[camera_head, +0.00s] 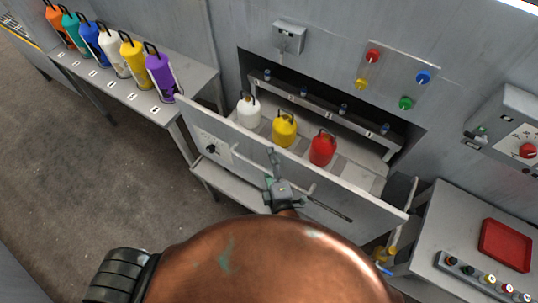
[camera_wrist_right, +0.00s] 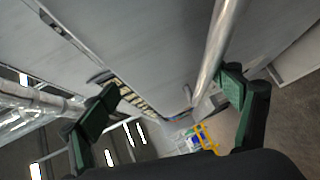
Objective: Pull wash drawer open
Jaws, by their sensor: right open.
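The wash drawer (camera_head: 352,205) stands out from the wall, pulled open, with a white cylinder (camera_head: 248,111), a yellow cylinder (camera_head: 284,129) and a red cylinder (camera_head: 322,149) upright inside it. My right gripper (camera_head: 282,190) is at the drawer's outer front face, by the metal handle (camera_head: 311,188). In the right wrist view the green fingers (camera_wrist_right: 170,84) are spread apart. A metal bar (camera_wrist_right: 222,40) runs close to the right finger; I cannot tell whether they touch. My left gripper is not in view.
A side table (camera_head: 130,92) at the upper left holds several coloured cylinders. Above the drawer is a panel with coloured buttons (camera_head: 395,75). A table at the right carries a red tray (camera_head: 505,245) and a row of buttons. Open floor (camera_head: 90,170) lies at the left.

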